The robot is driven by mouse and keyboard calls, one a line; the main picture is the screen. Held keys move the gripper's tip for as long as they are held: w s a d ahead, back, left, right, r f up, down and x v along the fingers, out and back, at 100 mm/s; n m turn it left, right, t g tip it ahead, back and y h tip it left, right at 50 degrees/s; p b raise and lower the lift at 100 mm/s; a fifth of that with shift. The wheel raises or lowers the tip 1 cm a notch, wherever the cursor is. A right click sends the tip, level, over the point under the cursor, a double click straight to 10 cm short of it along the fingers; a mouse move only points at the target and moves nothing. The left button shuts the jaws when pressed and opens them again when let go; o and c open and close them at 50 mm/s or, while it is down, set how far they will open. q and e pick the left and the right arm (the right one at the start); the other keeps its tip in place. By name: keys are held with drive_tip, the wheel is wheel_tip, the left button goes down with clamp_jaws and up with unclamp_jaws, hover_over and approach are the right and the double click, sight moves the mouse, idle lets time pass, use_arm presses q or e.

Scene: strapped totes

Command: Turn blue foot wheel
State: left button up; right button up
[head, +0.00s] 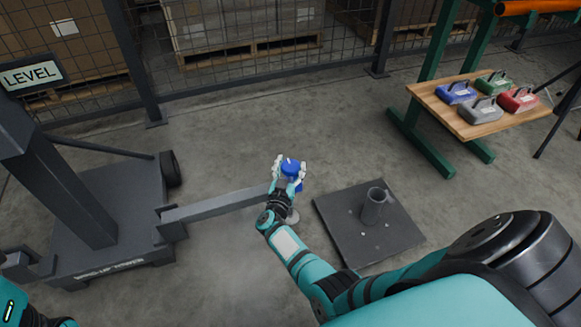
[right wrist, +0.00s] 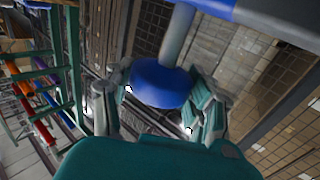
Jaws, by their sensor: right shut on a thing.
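The blue foot wheel (head: 290,168) is at the end of a grey outrigger beam (head: 225,205) that reaches out from the dark wheeled stand. My right gripper (head: 288,172) is around the wheel, its fingers on both sides and shut on it. In the right wrist view the blue wheel (right wrist: 160,84) sits between the fingers of the gripper (right wrist: 158,100), with a grey rod running from it. A round foot pad (head: 292,216) shows partly below the gripper. My left gripper is not in view; only a bit of my left arm shows at the lower left corner.
A dark square plate with an upright tube (head: 372,207) lies on the floor right of the gripper. A LEVEL sign (head: 32,76) is on the stand's side. A mesh fence runs along the back.

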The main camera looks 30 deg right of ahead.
drive_tip(key=o, duration=1.2)
